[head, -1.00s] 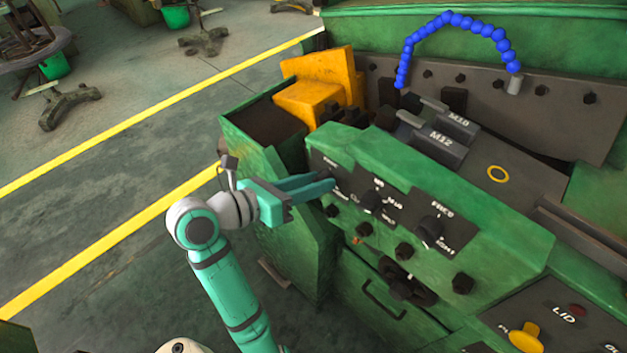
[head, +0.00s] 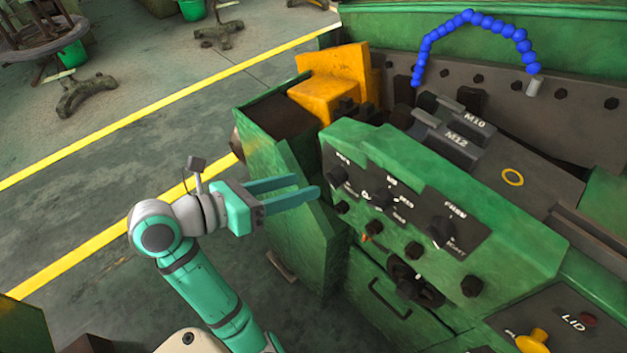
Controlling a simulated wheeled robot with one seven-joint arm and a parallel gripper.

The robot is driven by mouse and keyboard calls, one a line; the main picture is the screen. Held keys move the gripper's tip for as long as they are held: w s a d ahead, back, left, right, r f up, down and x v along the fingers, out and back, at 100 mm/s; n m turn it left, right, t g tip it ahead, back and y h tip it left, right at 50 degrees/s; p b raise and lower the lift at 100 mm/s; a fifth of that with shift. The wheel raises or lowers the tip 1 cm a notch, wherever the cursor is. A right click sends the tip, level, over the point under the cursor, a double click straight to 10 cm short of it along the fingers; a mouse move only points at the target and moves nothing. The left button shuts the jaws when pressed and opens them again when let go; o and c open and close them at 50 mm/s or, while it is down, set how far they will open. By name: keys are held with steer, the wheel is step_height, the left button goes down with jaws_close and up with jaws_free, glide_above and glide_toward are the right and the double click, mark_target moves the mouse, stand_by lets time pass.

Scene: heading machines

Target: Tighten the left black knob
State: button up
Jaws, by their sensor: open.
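The green machine's sloped front panel (head: 490,262) carries three black knobs in a row. The left black knob (head: 337,176) sits on a dark plate at the panel's left end and is in plain view. The middle knob (head: 383,197) and the right knob (head: 442,232) stand on plates to its right. My gripper (head: 308,188) is open and empty, its two teal fingers pointing right towards the left knob. The fingertips are a little left of the knob in the picture and appear apart from it.
Several black bolts, such as one (head: 413,250), stud the panel below the knobs. A black handwheel (head: 410,281) and a drawer handle (head: 388,300) lie lower. A yellow block (head: 335,85) and a blue segmented hose (head: 468,18) are behind. Open floor (head: 80,210) lies left.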

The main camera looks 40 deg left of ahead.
steer(key=shift+v, duration=1.3)
